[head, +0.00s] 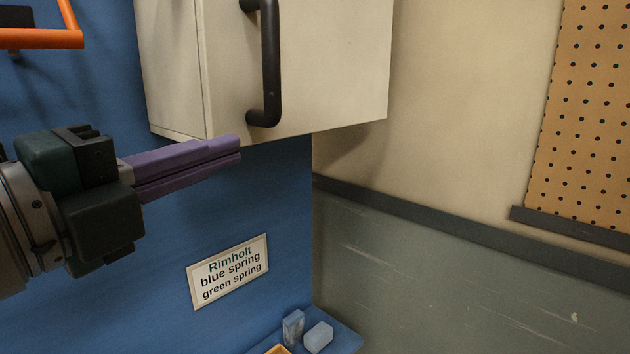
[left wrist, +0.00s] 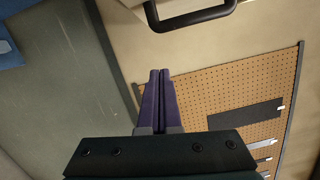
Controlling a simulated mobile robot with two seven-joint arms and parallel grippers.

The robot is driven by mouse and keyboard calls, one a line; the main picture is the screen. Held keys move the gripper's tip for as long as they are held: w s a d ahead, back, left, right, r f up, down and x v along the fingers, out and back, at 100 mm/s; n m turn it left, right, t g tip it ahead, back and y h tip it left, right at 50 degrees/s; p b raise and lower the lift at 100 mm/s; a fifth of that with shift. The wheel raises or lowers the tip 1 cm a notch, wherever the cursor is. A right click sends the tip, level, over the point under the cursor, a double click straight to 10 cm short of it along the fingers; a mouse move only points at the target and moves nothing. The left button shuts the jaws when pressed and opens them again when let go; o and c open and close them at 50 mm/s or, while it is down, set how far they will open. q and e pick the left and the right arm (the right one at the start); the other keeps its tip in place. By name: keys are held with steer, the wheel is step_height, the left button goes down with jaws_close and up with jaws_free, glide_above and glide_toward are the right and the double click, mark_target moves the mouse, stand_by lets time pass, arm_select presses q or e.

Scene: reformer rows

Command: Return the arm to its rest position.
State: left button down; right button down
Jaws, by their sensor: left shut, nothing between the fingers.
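My left gripper (head: 238,149) comes in from the left in the head view, with purple fingers shut and nothing between them. It is in front of the blue wall, just below and left of the beige cabinet's (head: 325,60) lower edge. In the left wrist view the same shut fingers (left wrist: 160,74) point up the picture, below a dark handle. My right gripper is in neither view.
The cabinet has a black handle (head: 269,65). A sign (head: 229,271) reading "Rimholt, blue spring, green spring" is on the blue wall. Small blue-grey blocks (head: 318,337) sit on a ledge at the bottom. A pegboard (head: 590,120) hangs at right, with tools in the wrist view.

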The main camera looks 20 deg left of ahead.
arm_select(q)
steer(key=s+a+f+n+g+y+p, duration=0.3)
steer(key=s+f+n+g+y+p, duration=0.35)
steer(key=n, duration=0.75)
steer(key=s+d+f+n+g+h+p, duration=0.1)
steer(key=s+d+f+n+g, duration=0.1)
steer(key=s+d+n+g, duration=0.1)
steer(key=s+d+f+n+g+h+p, duration=0.2)
steer(key=s+g, duration=0.3)
steer(key=s, duration=0.3)
steer(key=shift+d+f+n, duration=0.4)
steer(key=shift+f+n, duration=0.1)
steer(key=shift+f, duration=0.1)
steer(key=shift+h, duration=0.25)
